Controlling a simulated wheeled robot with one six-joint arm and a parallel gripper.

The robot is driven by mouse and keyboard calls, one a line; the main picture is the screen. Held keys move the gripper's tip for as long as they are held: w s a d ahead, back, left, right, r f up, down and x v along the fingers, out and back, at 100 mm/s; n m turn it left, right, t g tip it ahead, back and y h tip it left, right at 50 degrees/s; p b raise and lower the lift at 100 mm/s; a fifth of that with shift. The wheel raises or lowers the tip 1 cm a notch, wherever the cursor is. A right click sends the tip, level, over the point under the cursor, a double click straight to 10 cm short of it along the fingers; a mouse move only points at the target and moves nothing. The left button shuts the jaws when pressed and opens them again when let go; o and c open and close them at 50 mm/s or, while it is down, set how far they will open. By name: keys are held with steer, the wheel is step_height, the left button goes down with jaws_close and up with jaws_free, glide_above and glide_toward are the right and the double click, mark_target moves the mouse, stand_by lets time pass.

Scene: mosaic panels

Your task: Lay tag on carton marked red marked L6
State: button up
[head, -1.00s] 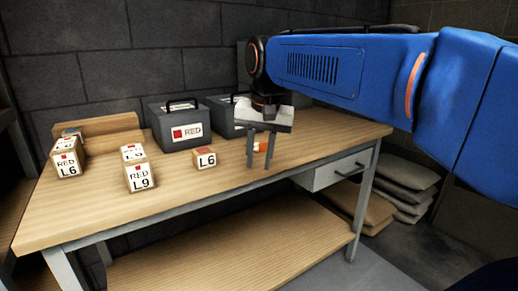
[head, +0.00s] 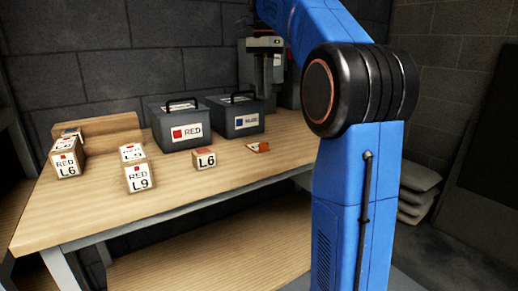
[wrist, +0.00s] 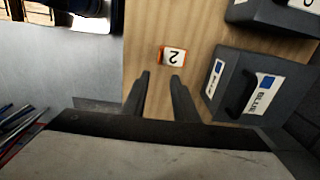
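A small orange-edged white tag (head: 258,147) lies on the table right of a small carton marked L6 (head: 205,158), which has a red patch on top. In the wrist view the tag (wrist: 172,56) shows a dark character, seemingly an upside-down 2. A carton marked RED L6 (head: 66,168) stands at the table's left end. A carton marked RED L9 (head: 140,178) stands in front of another red-marked carton (head: 132,153). My gripper (head: 265,88) is raised behind the tag, near the blue-labelled case, fingers down. In the wrist view my gripper (wrist: 161,76) is open and empty.
A grey case marked RED (head: 177,124) and a grey case with a blue label (head: 234,118) stand at the back; the wrist view reads BLUE on its label (wrist: 264,95). A wooden stand (head: 110,133) is at the back left. The table front (head: 100,215) is clear.

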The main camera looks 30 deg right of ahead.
step_height(320, 180, down, 17)
steer(key=shift+f, duration=0.15)
jaws_close()
stand_by(0.6)
